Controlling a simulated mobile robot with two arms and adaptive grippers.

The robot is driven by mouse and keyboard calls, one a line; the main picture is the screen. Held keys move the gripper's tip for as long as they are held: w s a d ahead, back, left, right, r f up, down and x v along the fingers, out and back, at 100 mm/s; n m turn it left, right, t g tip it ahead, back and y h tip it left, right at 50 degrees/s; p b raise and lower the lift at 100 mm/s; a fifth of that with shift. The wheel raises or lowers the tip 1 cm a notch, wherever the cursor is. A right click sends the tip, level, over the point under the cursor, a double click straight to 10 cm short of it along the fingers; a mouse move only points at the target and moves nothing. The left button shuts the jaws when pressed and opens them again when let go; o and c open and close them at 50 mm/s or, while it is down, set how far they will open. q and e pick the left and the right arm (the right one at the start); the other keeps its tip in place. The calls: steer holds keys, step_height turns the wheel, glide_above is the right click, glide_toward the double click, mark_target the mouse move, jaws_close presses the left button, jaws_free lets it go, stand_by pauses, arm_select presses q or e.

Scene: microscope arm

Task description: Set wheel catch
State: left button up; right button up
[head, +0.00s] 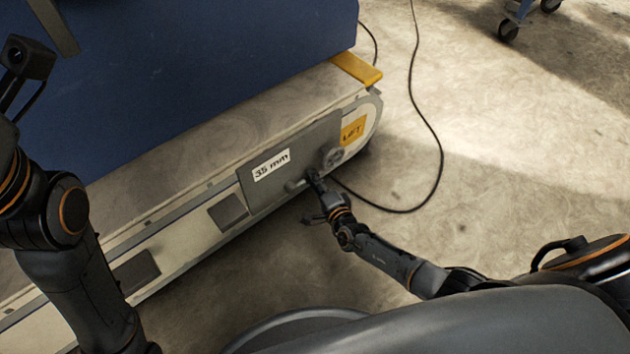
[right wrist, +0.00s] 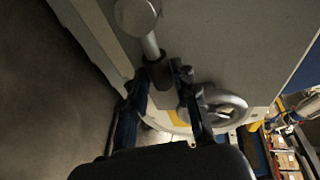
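A long pale base with a grey side panel (head: 240,202) marked "35 mm" runs across the head view. Near the panel's right end is a round metal wheel (head: 333,157); it shows as a silver ring in the right wrist view (right wrist: 226,108). Left of it a short metal catch handle (head: 294,185) sticks out. In the right wrist view this handle has a round silver end (right wrist: 137,16) and a dark collar. My right gripper (head: 313,178) is at the handle, its fingertips (right wrist: 160,76) on either side of the collar and seemingly touching it. My left gripper does not show clearly; its arm stands at the left.
A big blue body (head: 200,70) stands on the base. A yellow "LIFT" label (head: 353,131) and yellow end block (head: 357,69) are at the base's right end. A black cable (head: 437,140) lies on the floor. A blue cart's caster (head: 508,31) is far right.

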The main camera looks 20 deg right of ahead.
steer(key=shift+o, duration=1.2)
steer(key=shift+s, duration=0.1)
steer(key=v, duration=1.1)
steer(key=shift+s, duration=0.35)
steer(key=shift+d+r, duration=0.1)
